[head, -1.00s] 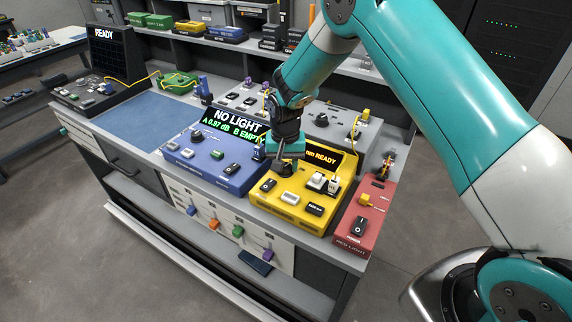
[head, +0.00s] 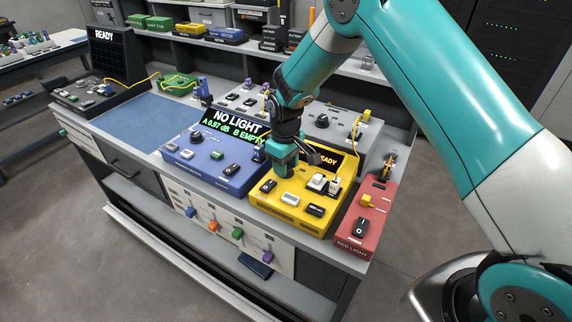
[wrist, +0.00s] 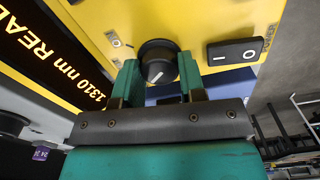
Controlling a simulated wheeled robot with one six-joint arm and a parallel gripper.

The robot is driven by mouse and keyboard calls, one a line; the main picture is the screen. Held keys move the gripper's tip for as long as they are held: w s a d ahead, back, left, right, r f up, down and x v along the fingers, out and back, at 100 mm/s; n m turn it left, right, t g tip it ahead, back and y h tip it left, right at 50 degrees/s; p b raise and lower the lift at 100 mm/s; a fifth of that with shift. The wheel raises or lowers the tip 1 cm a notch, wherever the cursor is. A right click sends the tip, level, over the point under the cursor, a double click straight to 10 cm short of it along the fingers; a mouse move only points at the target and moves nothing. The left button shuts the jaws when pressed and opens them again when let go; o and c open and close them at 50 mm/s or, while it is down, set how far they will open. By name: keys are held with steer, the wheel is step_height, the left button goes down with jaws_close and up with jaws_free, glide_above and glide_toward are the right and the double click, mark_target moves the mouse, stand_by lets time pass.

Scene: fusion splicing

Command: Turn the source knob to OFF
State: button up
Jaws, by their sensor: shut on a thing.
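The yellow source box (head: 328,211) stands on the bench, with a display reading READY. In the wrist view its display (wrist: 45,50) reads 1310 nm READY. The black source knob (wrist: 157,60) sits on the yellow panel, its white pointer line facing toward my gripper in that view. My gripper (wrist: 158,73) has a finger on each side of the knob and is shut on it. In the head view my gripper (head: 284,165) is over the left back part of the yellow box and hides the knob. The small panel labels are too small to read surely.
A blue meter (head: 213,160) reading NO LIGHT stands left of the yellow box. A red light box (head: 366,211) stands close on its right. A grey unit (head: 336,127) with another knob is behind. A black rocker switch (wrist: 236,51) is beside the source knob.

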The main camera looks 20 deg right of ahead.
steer(key=shift+w+r+n, duration=0.1)
steer(key=shift+n, duration=0.6)
steer(key=o, duration=0.9)
step_height(320, 180, up, 17)
steer(key=shift+r+b, duration=0.2)
steer(key=shift+b, duration=0.7)
steer(key=s+a+r+y, duration=0.1)
steer(key=s+r, duration=0.1)
steer(key=s, duration=0.8)
steer(key=s+a+r+y, duration=0.1)
steer(key=s+a+r, duration=0.1)
steer(key=s, duration=0.9)
steer(key=s+a+r+y, duration=0.1)
steer(key=s+r+y, duration=0.1)
steer(key=s, duration=0.8)
steer(key=shift+s+a+m, duration=0.2)
steer(key=shift+s+m, duration=0.15)
steer(key=shift+m, duration=0.05)
